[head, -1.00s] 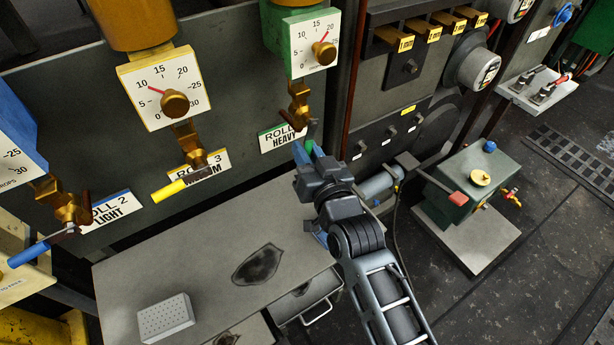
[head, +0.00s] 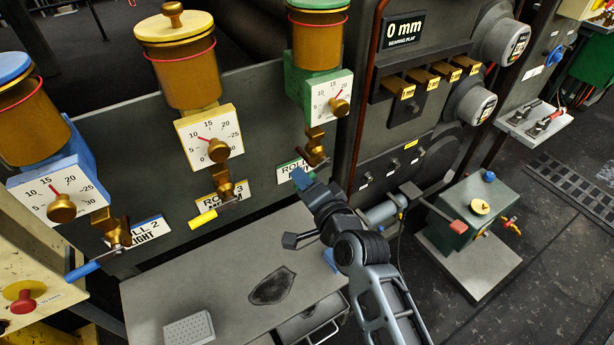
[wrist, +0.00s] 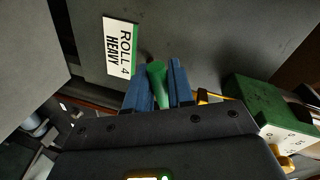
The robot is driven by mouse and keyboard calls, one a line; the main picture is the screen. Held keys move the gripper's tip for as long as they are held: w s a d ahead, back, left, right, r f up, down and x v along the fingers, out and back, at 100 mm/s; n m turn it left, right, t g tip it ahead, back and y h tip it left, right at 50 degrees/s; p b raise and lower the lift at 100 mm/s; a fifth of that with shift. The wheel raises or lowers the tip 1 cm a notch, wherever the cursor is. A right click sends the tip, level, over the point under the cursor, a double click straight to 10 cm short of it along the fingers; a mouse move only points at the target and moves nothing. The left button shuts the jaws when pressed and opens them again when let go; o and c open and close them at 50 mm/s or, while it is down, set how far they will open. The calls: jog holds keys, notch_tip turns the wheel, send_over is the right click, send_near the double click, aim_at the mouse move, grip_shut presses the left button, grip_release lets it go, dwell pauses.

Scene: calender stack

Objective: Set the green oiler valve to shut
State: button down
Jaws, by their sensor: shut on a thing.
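The green oiler has an amber reservoir (head: 318,45), a green-edged dial (head: 332,97) and a brass valve (head: 314,146) below it, at the upper middle of the head view. My gripper (head: 303,178) is at this valve, in front of the "ROLL 4 HEAVY" label (head: 290,167). The green valve handle (wrist: 158,86) sits between my two blue fingers in the wrist view, and they are shut on it. In the head view, the handle's stem slants down and left from the brass body; the fingers mostly hide its green grip.
The yellow oiler's handle (head: 203,218) and the blue oiler's handle (head: 83,271) stick out to the left. A grey bench (head: 215,265) with a perforated block (head: 189,329) lies below. A green pump box (head: 462,200) stands at the right.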

jog(key=shift+s+a+r+m+g+y+p, duration=0.15)
jog(key=shift+r+m+y+p, duration=0.1)
jog(key=shift+r+m+p, duration=0.45)
jog(key=shift+w+d+r+m+g+y+p, duration=0.2)
jog(key=shift+r+m, duration=0.25)
jog(key=shift+m, duration=0.55)
jog(key=c, duration=1.1)
grip_release()
jog(key=v, duration=0.8)
jog(key=shift+b, duration=0.3)
jog(key=shift+f, duration=0.1)
